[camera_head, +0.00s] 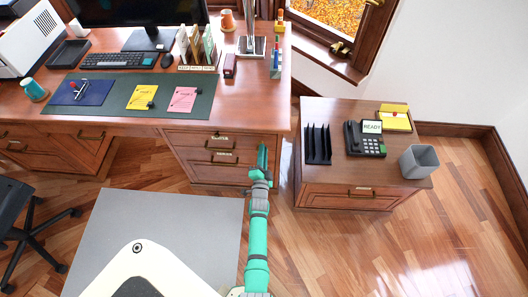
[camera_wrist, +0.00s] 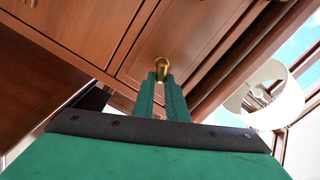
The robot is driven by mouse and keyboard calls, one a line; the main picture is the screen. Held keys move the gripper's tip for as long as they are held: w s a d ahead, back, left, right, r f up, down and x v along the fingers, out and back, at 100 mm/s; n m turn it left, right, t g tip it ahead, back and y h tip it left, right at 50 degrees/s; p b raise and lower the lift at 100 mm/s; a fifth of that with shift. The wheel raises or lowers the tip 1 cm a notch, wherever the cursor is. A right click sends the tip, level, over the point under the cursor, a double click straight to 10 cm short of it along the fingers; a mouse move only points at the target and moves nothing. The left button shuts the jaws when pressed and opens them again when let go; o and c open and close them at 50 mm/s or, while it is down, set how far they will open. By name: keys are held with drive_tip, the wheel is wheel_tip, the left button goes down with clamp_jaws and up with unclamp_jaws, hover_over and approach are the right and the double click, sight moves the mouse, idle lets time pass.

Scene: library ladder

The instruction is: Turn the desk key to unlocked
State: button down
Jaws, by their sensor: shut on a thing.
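The desk key (camera_wrist: 162,68) shows in the wrist view as a brass piece on a wooden drawer front. My gripper (camera_wrist: 163,84) has its two green fingers close together at this brass piece, shut on it. In the head view my gripper (camera_head: 262,155) reaches to the right part of the desk (camera_head: 150,115), in front of its drawer stack (camera_head: 215,150). The key itself is too small to make out there, and which way it is turned cannot be told.
A side cabinet (camera_head: 345,195) with a phone (camera_head: 365,140), a black rack (camera_head: 318,145) and a grey bin (camera_head: 419,161) stands to the right of my arm. A black chair (camera_head: 30,215) is at the far left. The wooden floor at the lower right is clear.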

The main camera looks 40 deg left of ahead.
drive_tip(key=m, duration=0.4)
drive_tip(key=shift+w+d+f+m, duration=0.2)
drive_tip(key=shift+w+d+m, duration=0.1)
drive_tip(key=shift+m, duration=0.3)
drive_tip(key=shift+a, duration=0.1)
drive_tip(key=shift+d+m, duration=0.2)
drive_tip(key=shift+m, duration=0.1)
drive_tip(key=shift+s+a, duration=0.15)
drive_tip(key=shift+a, duration=0.05)
drive_tip(key=c, duration=1.8)
unclamp_jaws()
drive_tip(key=shift+s+f, duration=0.1)
drive_tip(key=shift+o, duration=0.2)
